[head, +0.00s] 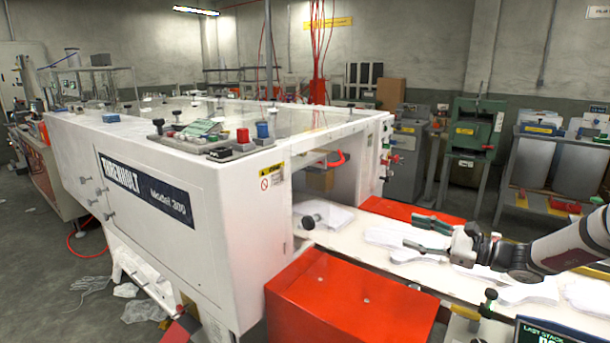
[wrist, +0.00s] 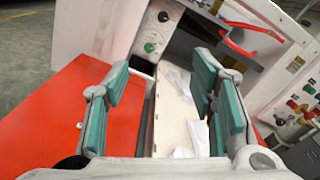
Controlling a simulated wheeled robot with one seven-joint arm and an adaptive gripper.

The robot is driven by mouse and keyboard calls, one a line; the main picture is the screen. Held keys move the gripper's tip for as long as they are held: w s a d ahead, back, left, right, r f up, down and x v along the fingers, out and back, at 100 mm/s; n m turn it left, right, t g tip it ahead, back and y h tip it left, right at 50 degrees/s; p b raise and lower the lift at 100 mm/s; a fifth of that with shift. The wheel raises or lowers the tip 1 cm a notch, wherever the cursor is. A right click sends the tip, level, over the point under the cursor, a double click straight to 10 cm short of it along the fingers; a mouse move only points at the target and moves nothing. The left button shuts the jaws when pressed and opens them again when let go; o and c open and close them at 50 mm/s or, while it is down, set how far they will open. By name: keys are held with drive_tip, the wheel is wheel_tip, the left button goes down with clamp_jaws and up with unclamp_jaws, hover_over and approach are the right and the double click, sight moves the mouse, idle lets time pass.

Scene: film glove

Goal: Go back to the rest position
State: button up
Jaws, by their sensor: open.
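My gripper (head: 428,233) is at the right in the head view, at the end of my arm, over the white conveyor bed (head: 345,238). In the wrist view its two green-padded fingers (wrist: 160,100) stand wide apart with nothing between them. White film gloves (head: 395,238) lie flat on the bed below and around my gripper. In the wrist view, white gloves (wrist: 197,133) show on the bed beyond and partly behind the right finger. The gripper's exact height above the bed is hard to tell.
The large white machine (head: 230,195) fills the middle, its opening facing the bed. A red box-like cover (head: 345,300) stands at the bed's near side, another red panel (head: 410,211) at its far side. A screen (head: 560,334) stands at the lower right. Clear film lies on the floor at left.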

drive_tip(key=s+a+r+n+g+h+p, duration=0.25)
drive_tip(key=s+a+r+n+g, duration=0.2)
drive_tip(key=s+a, duration=0.35)
drive_tip(key=s+a+r+n+g+h+p, duration=0.1)
drive_tip(key=s+a+r+n+g+h, duration=0.35)
drive_tip(key=s, duration=0.65)
drive_tip(key=s+d+r+n+t+h+p, duration=0.1)
drive_tip(key=s+r+n+h, duration=0.1)
drive_tip(key=s, duration=0.6)
drive_tip(key=s+d+r+n+t+h+p, duration=0.1)
drive_tip(key=s+r+n+h+p, duration=0.1)
drive_tip(key=s, duration=0.7)
drive_tip(key=s+d+r+n+t+h+p, duration=0.1)
drive_tip(key=s+r+n+h, duration=0.2)
drive_tip(key=s+r+n, duration=0.2)
drive_tip(key=s+n, duration=0.2)
drive_tip(key=s, duration=0.2)
drive_tip(key=shift+s+d+h, duration=0.15)
drive_tip(key=shift+s+h, duration=0.1)
drive_tip(key=shift+h, duration=0.05)
